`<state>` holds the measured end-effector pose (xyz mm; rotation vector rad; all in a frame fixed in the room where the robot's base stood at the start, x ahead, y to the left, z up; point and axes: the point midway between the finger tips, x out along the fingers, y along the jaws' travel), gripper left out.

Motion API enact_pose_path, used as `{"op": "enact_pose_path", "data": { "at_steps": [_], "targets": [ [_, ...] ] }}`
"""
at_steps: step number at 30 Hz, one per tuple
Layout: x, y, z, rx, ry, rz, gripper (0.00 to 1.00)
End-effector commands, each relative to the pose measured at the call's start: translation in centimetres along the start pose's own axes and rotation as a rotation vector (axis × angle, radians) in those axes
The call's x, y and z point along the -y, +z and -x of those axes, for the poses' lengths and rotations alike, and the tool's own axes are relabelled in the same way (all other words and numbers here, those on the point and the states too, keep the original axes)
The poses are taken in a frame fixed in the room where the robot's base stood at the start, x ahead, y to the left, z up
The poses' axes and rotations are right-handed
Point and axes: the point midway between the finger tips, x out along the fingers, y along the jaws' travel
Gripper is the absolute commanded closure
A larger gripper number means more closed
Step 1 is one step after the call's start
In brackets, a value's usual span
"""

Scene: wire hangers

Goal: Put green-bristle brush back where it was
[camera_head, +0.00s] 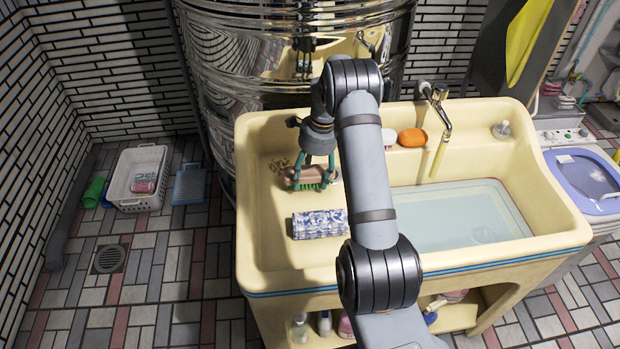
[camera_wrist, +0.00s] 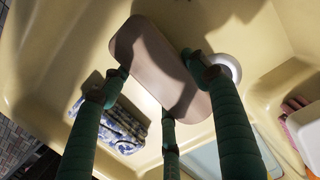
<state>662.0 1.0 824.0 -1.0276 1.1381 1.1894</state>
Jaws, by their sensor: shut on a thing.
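The green-bristle brush (camera_head: 311,176) has a long, rounded pinkish-brown back and green bristles along its lower side. My gripper (camera_head: 313,173) is shut on it from above, over the left section of the cream sink (camera_head: 262,232). In the wrist view the brush's back (camera_wrist: 146,54) lies between the green fingers of my gripper (camera_wrist: 160,82), and its bristles are hidden. I cannot tell whether the brush touches the sink surface. A folded blue-and-white patterned cloth (camera_head: 319,224) lies in front of the brush; it also shows in the wrist view (camera_wrist: 112,124).
The right basin (camera_head: 460,213) holds water. An orange soap (camera_head: 412,137) lies on the back ledge, left of the tap (camera_head: 438,108). A white round thing (camera_wrist: 226,66) shows beside the brush.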

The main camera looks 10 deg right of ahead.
Motion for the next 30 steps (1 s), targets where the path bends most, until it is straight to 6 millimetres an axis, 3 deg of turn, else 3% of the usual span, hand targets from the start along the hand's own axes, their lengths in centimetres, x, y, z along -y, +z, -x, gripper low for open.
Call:
{"op": "enact_pose_path", "data": {
  "at_steps": [4, 16, 17, 26, 30],
  "targets": [
    [0.0, -0.2, -1.5, 0.000, 0.000, 0.000, 0.87],
    [0.0, -0.4, -2.2, 0.000, -0.001, 0.001, 0.87],
    [0.0, -0.4, -2.2, 0.000, -0.001, 0.001, 0.39],
    [0.0, -0.3, -2.0, 0.000, 0.000, 0.001, 0.21],
    [0.0, -0.3, -2.0, 0.000, 0.000, 0.001, 0.21]
  ]
}}
